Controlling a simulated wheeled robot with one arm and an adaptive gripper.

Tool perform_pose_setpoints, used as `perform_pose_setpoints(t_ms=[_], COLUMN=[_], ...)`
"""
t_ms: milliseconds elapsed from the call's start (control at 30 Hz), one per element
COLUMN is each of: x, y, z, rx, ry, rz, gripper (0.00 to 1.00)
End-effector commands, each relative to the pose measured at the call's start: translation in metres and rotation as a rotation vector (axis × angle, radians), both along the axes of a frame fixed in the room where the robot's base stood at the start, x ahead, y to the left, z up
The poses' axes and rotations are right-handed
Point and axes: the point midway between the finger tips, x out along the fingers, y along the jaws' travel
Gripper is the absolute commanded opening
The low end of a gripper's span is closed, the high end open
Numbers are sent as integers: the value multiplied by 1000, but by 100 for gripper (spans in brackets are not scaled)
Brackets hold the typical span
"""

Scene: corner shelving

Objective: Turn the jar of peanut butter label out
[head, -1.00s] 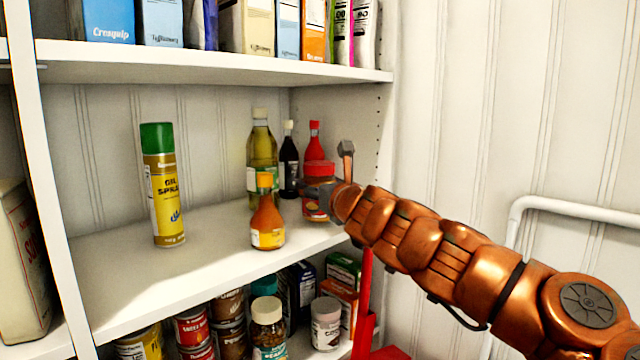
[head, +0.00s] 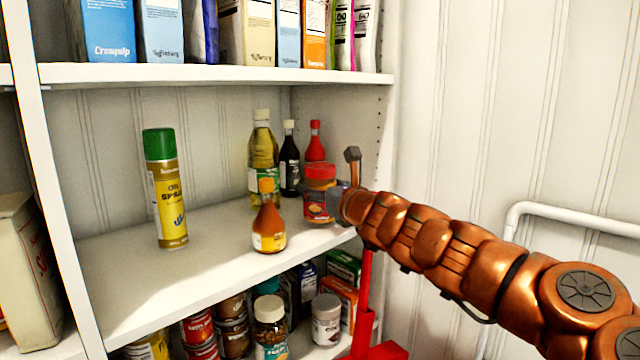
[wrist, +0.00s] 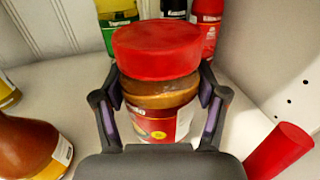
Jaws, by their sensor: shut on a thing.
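The peanut butter jar (head: 318,192) has a red lid and a red label with a yellow patch. It stands upright near the right end of the middle shelf (head: 120,290). My gripper (head: 336,200) reaches it from the right and is shut on it. In the wrist view the jar (wrist: 158,95) sits between both fingers (wrist: 160,112), one on each side below the lid. There, red label with a yellow patch faces the camera, and a white panel shows toward the right. The palm hides the jar's base in the wrist view.
An orange-brown bottle (head: 268,230) stands left of the jar. An oil bottle (head: 262,150), a dark bottle (head: 289,160) and a red bottle (head: 315,142) stand behind. A spray can (head: 166,190) is farther left. A red post (head: 364,290) rises by the front edge.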

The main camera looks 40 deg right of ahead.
Motion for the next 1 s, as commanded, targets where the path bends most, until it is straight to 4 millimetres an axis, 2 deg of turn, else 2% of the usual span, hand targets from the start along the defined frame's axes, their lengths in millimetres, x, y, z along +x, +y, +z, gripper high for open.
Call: perform_pose_setpoints(t_ms=[1000], x=[0], y=[-1], z=[2], rx=[2], ry=[0], rz=[158], gripper=[6])
